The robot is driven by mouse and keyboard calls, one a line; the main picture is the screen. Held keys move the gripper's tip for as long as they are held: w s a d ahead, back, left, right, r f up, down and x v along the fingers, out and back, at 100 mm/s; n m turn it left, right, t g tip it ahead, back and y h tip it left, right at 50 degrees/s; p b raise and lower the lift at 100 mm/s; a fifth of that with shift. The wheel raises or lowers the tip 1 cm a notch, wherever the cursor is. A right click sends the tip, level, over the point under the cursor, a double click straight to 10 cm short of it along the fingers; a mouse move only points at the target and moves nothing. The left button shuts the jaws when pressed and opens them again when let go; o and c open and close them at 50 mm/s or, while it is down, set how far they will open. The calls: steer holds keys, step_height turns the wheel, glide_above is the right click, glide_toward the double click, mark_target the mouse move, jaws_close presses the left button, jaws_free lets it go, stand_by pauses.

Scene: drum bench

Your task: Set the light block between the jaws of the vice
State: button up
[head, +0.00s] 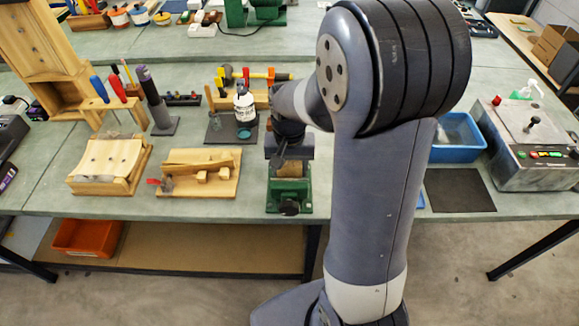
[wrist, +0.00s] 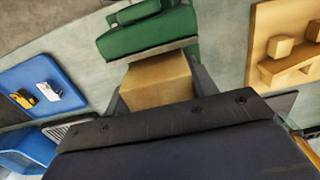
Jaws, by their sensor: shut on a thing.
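The light block (wrist: 157,82) is a tan wooden block, held between the two dark fingers of my gripper (wrist: 156,76) in the wrist view. The green vice (wrist: 148,36) lies just beyond the block there, with its edge close to the block's far side. In the head view the vice (head: 289,196) stands near the front edge of the bench. My gripper (head: 288,150) is directly over it, pointing down, and the block (head: 291,169) shows low below it, at the vice. My gripper hides part of the jaws, so I cannot tell whether the block touches them.
A wooden fixture (head: 201,181) stands left of the vice, and a dark mat with a white jar (head: 245,106) is behind it. A blue tray (head: 457,150) and a grey machine (head: 535,150) are to the right. My arm covers the bench right of the vice.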

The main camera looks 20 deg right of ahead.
steer(key=shift+f, duration=0.25)
steer(key=shift+f+b, duration=0.5)
steer(key=o, duration=1.1)
steer(key=shift+r, duration=0.15)
step_height(320, 180, up, 13)
steer(key=shift+p, duration=0.55)
